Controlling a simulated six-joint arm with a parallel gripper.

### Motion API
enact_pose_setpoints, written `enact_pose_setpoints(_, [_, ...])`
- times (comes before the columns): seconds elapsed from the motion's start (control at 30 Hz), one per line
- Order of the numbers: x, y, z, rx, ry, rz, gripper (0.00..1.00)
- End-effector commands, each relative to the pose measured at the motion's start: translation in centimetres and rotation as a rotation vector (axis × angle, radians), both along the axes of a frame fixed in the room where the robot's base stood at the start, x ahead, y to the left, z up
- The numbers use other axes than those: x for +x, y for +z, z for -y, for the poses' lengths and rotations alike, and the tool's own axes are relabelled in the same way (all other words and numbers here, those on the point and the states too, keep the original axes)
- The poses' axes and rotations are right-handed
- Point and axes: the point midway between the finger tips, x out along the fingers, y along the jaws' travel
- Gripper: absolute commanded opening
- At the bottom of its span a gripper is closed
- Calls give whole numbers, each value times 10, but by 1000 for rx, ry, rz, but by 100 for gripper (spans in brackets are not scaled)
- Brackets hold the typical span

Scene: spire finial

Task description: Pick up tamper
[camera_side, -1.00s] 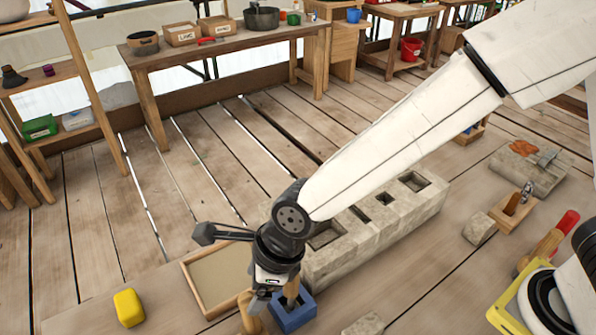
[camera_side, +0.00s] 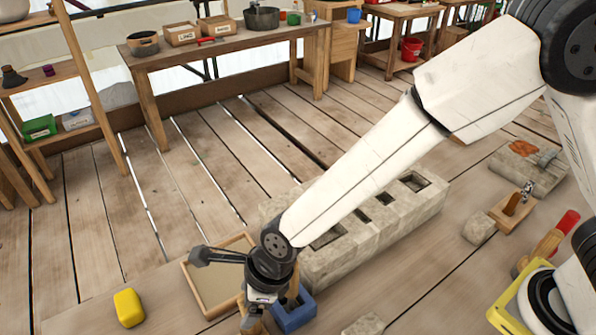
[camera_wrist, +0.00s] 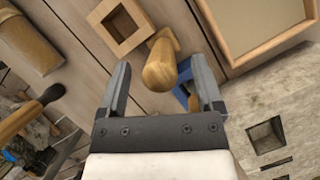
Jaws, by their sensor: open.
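My gripper (camera_wrist: 158,63) is open, with one finger on each side of a rounded wooden handle (camera_wrist: 159,72), which I take to be the tamper. The handle points up toward the wrist camera, and its lower end is hidden. Whether the fingers touch it cannot be told, but gaps show on both sides. In the side view my gripper (camera_side: 262,314) points down near the bottom edge, with wood partly hidden around it. A blue holder (camera_side: 296,318) stands just right of it and also shows beside the right finger in the wrist view (camera_wrist: 183,88).
A wooden-rimmed tray (camera_side: 192,284) lies behind my gripper, and a long stone block (camera_side: 352,252) with square sockets lies to the right. A square-holed wooden box (camera_wrist: 119,26) is close by in the wrist view. A yellow block (camera_side: 129,308) sits left with clear boards around it.

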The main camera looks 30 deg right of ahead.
Motion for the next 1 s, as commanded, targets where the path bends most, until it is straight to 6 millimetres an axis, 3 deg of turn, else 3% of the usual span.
enact_pose_setpoints(0.3, [4,-21,-8,2,1,0,84])
enact_pose_setpoints(0.83, [4,-22,-8,3,1,1,84])
enact_pose_setpoints(0.87, [4,-22,-8,2,1,0,81])
enact_pose_setpoints(1.0, [4,-22,-8,2,1,0,37])
